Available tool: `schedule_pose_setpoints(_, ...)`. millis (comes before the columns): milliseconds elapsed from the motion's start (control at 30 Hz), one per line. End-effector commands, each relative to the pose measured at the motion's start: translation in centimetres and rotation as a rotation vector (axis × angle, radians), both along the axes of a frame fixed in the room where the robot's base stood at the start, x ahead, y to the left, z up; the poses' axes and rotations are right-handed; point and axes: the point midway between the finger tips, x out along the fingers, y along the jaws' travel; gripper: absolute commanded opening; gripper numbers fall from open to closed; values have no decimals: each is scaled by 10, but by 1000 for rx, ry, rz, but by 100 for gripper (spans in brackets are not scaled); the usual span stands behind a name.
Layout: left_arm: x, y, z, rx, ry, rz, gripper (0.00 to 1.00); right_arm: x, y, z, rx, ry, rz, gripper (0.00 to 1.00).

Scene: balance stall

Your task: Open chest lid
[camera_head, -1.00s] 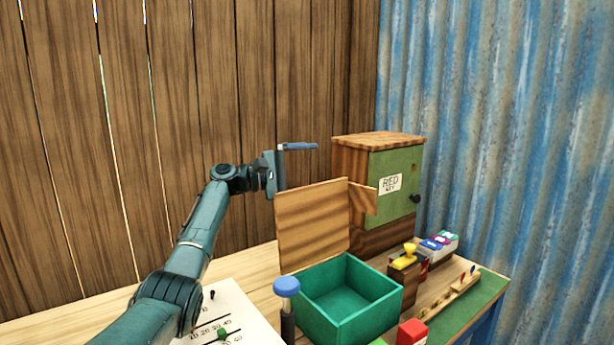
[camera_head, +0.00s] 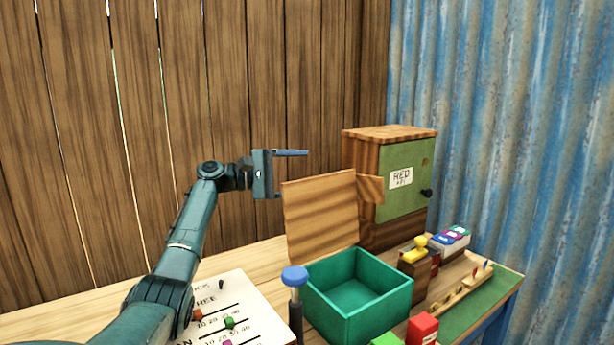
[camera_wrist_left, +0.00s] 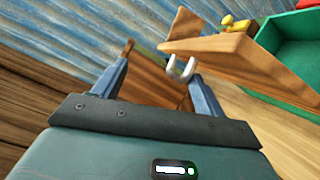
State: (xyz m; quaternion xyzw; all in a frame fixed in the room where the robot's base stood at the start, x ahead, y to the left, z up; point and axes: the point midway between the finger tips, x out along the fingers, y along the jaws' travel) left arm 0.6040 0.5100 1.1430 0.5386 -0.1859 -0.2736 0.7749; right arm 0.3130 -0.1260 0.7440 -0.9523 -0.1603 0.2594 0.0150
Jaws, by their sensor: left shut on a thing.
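The chest is a green-lined open box (camera_head: 357,290) on the table; its inside also shows in the left wrist view (camera_wrist_left: 290,45). Its wooden lid (camera_head: 320,215) stands up at the back left of the box, swung open. In the left wrist view the lid (camera_wrist_left: 235,55) shows at upper right, with a white handle (camera_wrist_left: 181,69) at its near end. My left gripper (camera_head: 282,175) is at the lid's left upper edge. Its fingers (camera_wrist_left: 160,68) stand wide apart, the handle between them close to the right finger; the exact contact is hard to see. My right gripper is not in view.
A wooden cabinet (camera_head: 362,152) with a green door stands behind the chest. A blue-topped post (camera_head: 295,276) stands at the box's left front. A red block (camera_head: 422,329) and yellow-topped stand (camera_head: 420,242) are at its right. A white printed sheet (camera_head: 258,300) lies left.

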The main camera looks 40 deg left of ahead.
Motion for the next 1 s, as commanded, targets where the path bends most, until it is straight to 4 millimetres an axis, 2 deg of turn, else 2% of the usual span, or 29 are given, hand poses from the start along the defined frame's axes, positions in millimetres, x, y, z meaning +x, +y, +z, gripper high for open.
schedule_pose_setpoints(33,-9,10,20,-11,-44,16,54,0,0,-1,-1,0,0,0)
schedule_pose_setpoints(100,-13,14,20,-10,-45,18,54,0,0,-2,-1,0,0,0)
schedule_pose_setpoints(133,-14,15,20,-9,-45,18,51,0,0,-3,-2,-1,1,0)
schedule_pose_setpoints(167,-16,16,20,-10,-46,17,33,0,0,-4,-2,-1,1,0)
schedule_pose_setpoints(1000,-61,49,4,-6,-27,9,33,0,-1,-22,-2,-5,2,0)
